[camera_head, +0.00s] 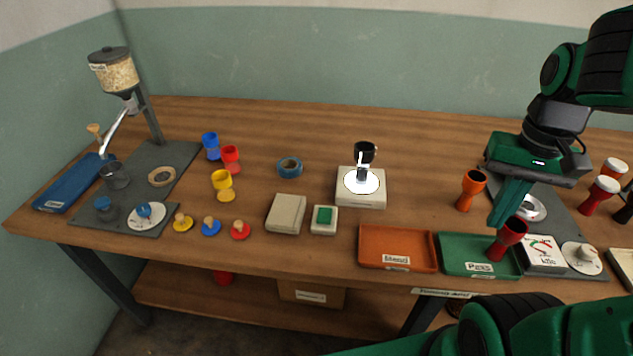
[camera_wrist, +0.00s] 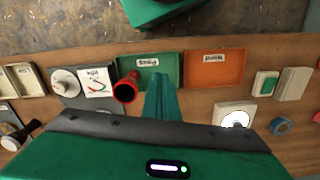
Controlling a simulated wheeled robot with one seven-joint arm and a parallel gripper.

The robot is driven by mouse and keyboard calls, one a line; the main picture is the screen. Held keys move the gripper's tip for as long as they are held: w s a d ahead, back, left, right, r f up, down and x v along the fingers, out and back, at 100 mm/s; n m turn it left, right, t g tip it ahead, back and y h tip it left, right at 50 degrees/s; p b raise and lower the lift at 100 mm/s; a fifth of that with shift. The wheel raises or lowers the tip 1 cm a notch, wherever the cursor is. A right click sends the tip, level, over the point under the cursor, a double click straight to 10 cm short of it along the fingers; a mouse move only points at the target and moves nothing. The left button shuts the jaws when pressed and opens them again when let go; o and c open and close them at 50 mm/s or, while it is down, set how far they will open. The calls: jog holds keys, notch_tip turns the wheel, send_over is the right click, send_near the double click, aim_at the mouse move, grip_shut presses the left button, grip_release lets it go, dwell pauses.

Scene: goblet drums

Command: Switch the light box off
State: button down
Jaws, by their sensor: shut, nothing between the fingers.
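The light box (camera_head: 345,199) is a pale box in the middle of the table, with a bright white glowing disc (camera_head: 362,181) on top. A small black goblet (camera_head: 364,153) stands at the disc. The light box also shows in the wrist view (camera_wrist: 222,107), its disc glowing. In front of it is a small pale box with a green button (camera_head: 324,215), also in the wrist view (camera_wrist: 265,84). My gripper (camera_head: 496,224) is shut and empty, well to the right of both, pointing down beside a red goblet (camera_head: 512,231) at the green tray.
An orange "Mend" tray (camera_head: 374,247) and a green "Pass" tray (camera_head: 450,256) lie along the front edge. An orange goblet (camera_head: 470,190) stands left of my gripper. A plain pale box (camera_head: 286,213) sits left of the button box. The table behind the light box is clear.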

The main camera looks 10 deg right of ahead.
jog(key=w+a+r, duration=0.2)
jog(key=w+a, duration=0.3)
jog(key=w, duration=0.3)
jog(key=n+g, duration=0.2)
jog(key=n, duration=0.1)
send_over(325, 218)
jog(key=w, duration=0.3)
jog(key=f, duration=0.4)
jog(key=s+f, duration=0.1)
jog(key=f, duration=0.4)
jog(key=s+f, duration=0.1)
jog(key=f, duration=0.4)
jog(key=shift+s+d, duration=0.15)
